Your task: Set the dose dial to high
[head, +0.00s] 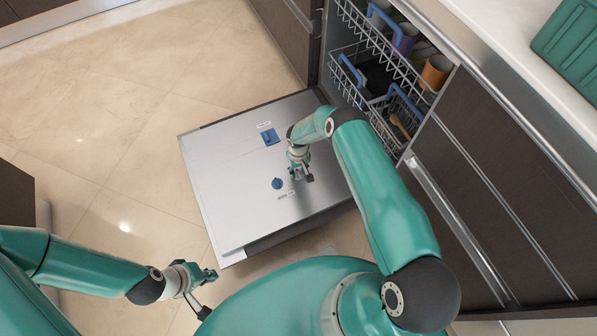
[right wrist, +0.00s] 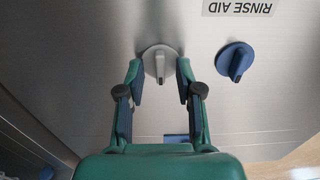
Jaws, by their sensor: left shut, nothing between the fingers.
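The dishwasher door (head: 225,180) lies open and flat. In the right wrist view, a round grey dial (right wrist: 160,62) with a raised grip is on its inner panel; its label and marks are not legible. My right gripper (right wrist: 160,75) is open, with one finger on each side of this dial; I cannot tell if they touch it. In the head view my right gripper (head: 301,174) is over the door and hides the dial. My left gripper (head: 207,291) is shut and empty, low at the left, apart from the door.
A blue knob (right wrist: 235,62) beside the grey dial sits under a RINSE AID label (right wrist: 240,8); the knob also shows in the head view (head: 277,183). A blue square piece (head: 269,137) is further up the door. Loaded racks (head: 350,52) stand behind. The floor at left is clear.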

